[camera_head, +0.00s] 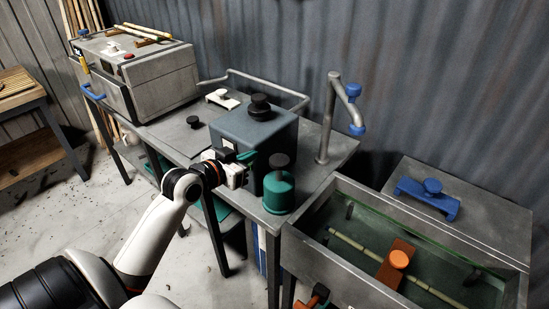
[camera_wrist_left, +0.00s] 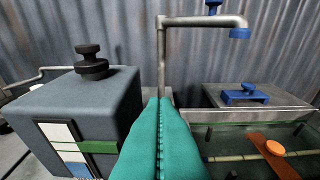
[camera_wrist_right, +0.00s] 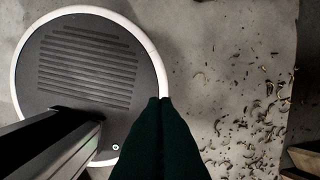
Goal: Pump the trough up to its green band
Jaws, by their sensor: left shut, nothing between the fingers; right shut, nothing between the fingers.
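The metal trough (camera_head: 310,262) stands at the right in the head view, with greenish water and a pale cane in it. A green cylinder with a dark knob (camera_head: 279,192), like a pump, stands at the table's front edge. My left gripper (camera_head: 248,158) is shut and empty, just left of it, in front of the dark grey box. In the left wrist view, a white gauge panel (camera_wrist_left: 62,134) on that box has blue low down and a green band (camera_wrist_left: 98,147) above the blue. My left fingers hide part of the view there. My right gripper (camera_wrist_right: 162,102) is shut and empty above the floor.
The dark grey box (camera_head: 230,128) has a black knob. A pipe tap (camera_head: 328,120) with blue handles rises behind. An orange clamp (camera_head: 396,264) sits in the trough; a blue holder (camera_head: 428,198) rests behind it. A grey chest (camera_head: 150,82) stands at the far left.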

